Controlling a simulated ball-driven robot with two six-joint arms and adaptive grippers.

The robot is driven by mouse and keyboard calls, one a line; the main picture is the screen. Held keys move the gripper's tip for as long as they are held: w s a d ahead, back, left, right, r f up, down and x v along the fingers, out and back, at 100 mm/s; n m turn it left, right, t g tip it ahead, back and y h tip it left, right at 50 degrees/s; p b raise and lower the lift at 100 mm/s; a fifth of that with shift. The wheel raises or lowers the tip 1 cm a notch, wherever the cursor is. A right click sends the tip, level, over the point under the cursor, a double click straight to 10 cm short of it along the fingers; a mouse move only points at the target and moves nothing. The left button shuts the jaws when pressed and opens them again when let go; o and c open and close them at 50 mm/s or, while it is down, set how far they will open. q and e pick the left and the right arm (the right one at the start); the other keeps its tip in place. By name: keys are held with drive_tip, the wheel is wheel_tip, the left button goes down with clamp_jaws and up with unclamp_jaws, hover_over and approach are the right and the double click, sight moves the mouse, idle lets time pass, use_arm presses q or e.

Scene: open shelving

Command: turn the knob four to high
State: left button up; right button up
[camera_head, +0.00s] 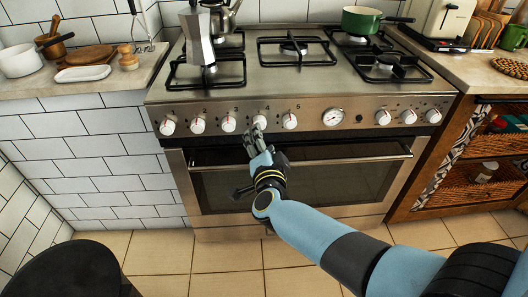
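The stove's front panel (350,109) carries a row of white knobs with red marks, numbered from the left. Knob four (260,121) is the fourth from the left, under the number 4. My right gripper (254,137) comes in from the lower right. Its fingertips are at the lower edge of knob four and hide a little of it. I cannot tell whether they touch it or how far apart they are. Knob three (228,124) and knob five (290,120) stand free on either side. My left gripper is not in view.
The oven door handle (350,155) runs just below the panel, behind my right gripper. A moka pot (197,38) and a green pan (361,20) stand on the stove top. Counters with kitchenware flank the stove.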

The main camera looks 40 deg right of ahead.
drive_tip(key=v, duration=0.4)
drive_tip(key=shift+s+a+r, duration=0.1)
drive_tip(key=shift+s+a, duration=0.1)
drive_tip(key=shift+s, duration=0.05)
